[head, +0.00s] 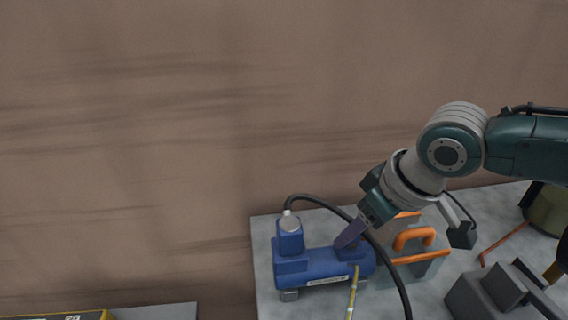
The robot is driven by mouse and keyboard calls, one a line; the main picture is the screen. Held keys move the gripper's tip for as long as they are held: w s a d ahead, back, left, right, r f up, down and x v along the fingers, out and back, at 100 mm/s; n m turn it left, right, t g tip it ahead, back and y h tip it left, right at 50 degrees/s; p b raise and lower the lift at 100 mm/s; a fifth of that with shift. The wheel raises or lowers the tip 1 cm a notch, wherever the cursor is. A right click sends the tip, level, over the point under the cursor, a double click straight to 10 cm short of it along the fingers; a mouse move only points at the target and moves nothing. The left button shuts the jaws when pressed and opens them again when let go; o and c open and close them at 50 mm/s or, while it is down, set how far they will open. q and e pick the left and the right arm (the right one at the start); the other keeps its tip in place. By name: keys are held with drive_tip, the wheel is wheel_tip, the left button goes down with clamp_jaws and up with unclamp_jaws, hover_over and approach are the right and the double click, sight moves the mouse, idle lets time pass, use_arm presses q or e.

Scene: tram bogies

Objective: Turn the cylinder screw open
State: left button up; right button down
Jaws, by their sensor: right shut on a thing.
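A black hose rises from near that cap and arches over to the right. My right gripper (350,236) points down and left onto the right end of the blue device. It is shut on a small part there, which looks like the cylinder screw; the fingers hide most of it. My left gripper is not in view.
A grey box with orange handles (414,238) stands right behind the blue device. A yellow stick (352,292) is in front. Dark grey blocks (490,293) and an olive drum (547,208) are at the right. A yellow-edged box (60,315) shows bottom left.

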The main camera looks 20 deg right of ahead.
drive_tip(key=n+y+b, duration=0.1)
drive_tip(key=n, duration=0.2)
drive_tip(key=shift+d+f, duration=0.1)
drive_tip(key=shift+f, duration=0.05)
drive_tip(key=n+g+b, duration=0.1)
drive_tip(key=n+b, duration=0.1)
drive_tip(key=shift+w+f+n+y, duration=0.1)
drive_tip(key=shift+n+y, duration=0.2)
drive_tip(key=shift+y, duration=0.1)
drive_tip(key=n+g+y+b, duration=0.1)
drive_tip(key=n+b, duration=0.2)
drive_tip(key=n, duration=0.1)
drive_tip(key=shift+w+d+b, duration=0.1)
drive_tip(key=shift+b, duration=0.3)
drive_tip(key=shift+r+n+g+b, duration=0.2)
drive_tip(key=shift+n+g+b, duration=0.5)
drive_tip(key=shift+n+b, duration=0.55)
drive_tip(key=shift+n, duration=0.25)
drive_tip(key=shift+c, duration=1.2)
unclamp_jaws()
